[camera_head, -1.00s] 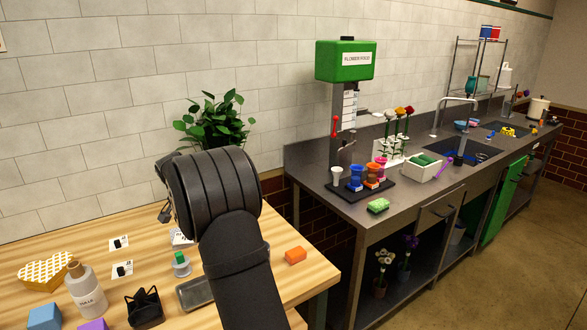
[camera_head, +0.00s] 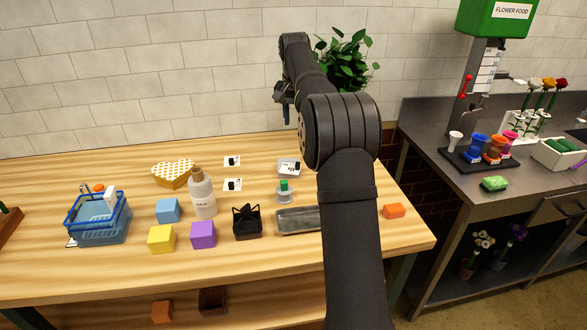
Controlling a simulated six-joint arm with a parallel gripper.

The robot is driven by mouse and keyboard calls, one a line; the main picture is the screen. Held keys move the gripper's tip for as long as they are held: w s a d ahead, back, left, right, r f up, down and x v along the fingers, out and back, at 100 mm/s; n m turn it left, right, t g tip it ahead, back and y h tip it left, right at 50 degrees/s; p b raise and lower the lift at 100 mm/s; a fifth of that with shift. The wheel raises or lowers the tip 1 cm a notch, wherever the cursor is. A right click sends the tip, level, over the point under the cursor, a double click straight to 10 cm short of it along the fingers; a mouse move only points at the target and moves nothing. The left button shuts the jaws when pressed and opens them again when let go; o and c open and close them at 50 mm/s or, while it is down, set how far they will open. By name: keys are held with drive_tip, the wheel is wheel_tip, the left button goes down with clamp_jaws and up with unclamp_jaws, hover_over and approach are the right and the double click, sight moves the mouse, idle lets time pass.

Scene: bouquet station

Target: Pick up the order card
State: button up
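Several small white cards lie on the wooden table. One card (camera_head: 232,161) and another card (camera_head: 232,184) each have a dark patch or small item on them. A third white card-like piece (camera_head: 289,167) lies to their right, close to my arm. I cannot tell which is the order card. My gripper (camera_head: 286,112) hangs above the back of the table, near the wall, to the left of my forearm. It is small and dark here, so its fingers do not show clearly. It appears apart from the cards.
A bottle (camera_head: 202,198), black holder (camera_head: 247,222), metal tray (camera_head: 298,220) and green-topped item (camera_head: 284,190) stand near the cards. A plant (camera_head: 344,62) is behind my arm.

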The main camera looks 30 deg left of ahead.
hover_over(298, 163)
drive_tip(key=s, duration=0.1)
wheel_tip(298, 163, down, 11)
drive_tip(key=shift+w+f, duration=0.2)
drive_tip(key=shift+f, duration=1.3)
drive_tip(key=shift+w+f, duration=0.2)
drive_tip(key=shift+f, duration=1.25)
clamp_jaws()
